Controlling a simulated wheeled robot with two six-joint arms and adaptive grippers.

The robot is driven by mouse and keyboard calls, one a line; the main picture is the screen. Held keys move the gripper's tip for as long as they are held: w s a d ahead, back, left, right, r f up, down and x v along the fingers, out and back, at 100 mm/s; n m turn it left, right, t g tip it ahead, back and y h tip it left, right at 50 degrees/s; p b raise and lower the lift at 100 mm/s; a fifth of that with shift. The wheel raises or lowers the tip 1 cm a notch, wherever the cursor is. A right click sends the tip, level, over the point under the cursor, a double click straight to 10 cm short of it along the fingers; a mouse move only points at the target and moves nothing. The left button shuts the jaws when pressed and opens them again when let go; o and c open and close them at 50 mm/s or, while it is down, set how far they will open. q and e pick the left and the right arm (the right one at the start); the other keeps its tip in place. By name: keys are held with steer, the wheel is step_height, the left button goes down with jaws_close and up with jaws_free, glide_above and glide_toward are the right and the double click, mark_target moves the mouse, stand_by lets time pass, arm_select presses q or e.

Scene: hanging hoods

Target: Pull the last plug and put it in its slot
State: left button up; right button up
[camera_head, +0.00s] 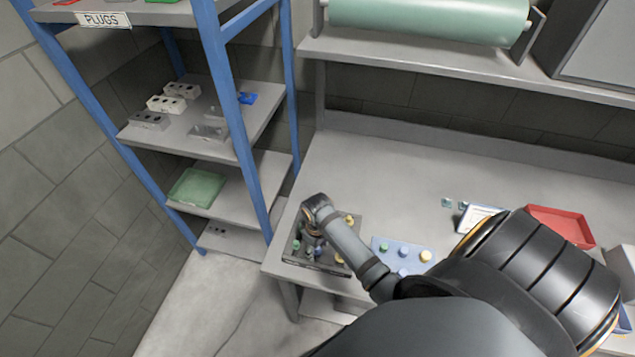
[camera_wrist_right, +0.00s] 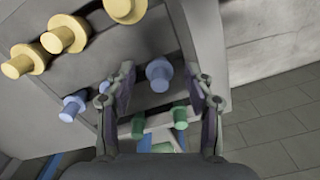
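A dark tray (camera_head: 318,267) with several coloured plugs stands on the left end of the bench. My right gripper (camera_head: 310,248) is low over it and hides part of it. In the right wrist view my right gripper (camera_wrist_right: 163,103) is open. A blue plug (camera_wrist_right: 160,73) shows between its fingers, with gaps at both sides. Another blue plug (camera_wrist_right: 73,106), yellow plugs (camera_wrist_right: 62,36) and green plugs (camera_wrist_right: 180,117) are around it. A pale blue board (camera_head: 416,264) beside the tray carries a green plug (camera_head: 384,247), blue plugs (camera_head: 404,251) and a yellow plug (camera_head: 426,255). My left gripper is out of view.
A red tray (camera_head: 562,222) and a white-and-blue item (camera_head: 476,218) lie to the right. A blue-post shelf (camera_head: 240,125) with a PLUGS sign (camera_head: 103,19) stands at left. A shelf with a green roll (camera_head: 430,20) overhangs the bench. The bench (camera_head: 370,180) is clear at the back.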

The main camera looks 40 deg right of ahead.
steer(key=shift+r, duration=0.1)
step_height(320, 180, up, 12)
stand_by(0.5)
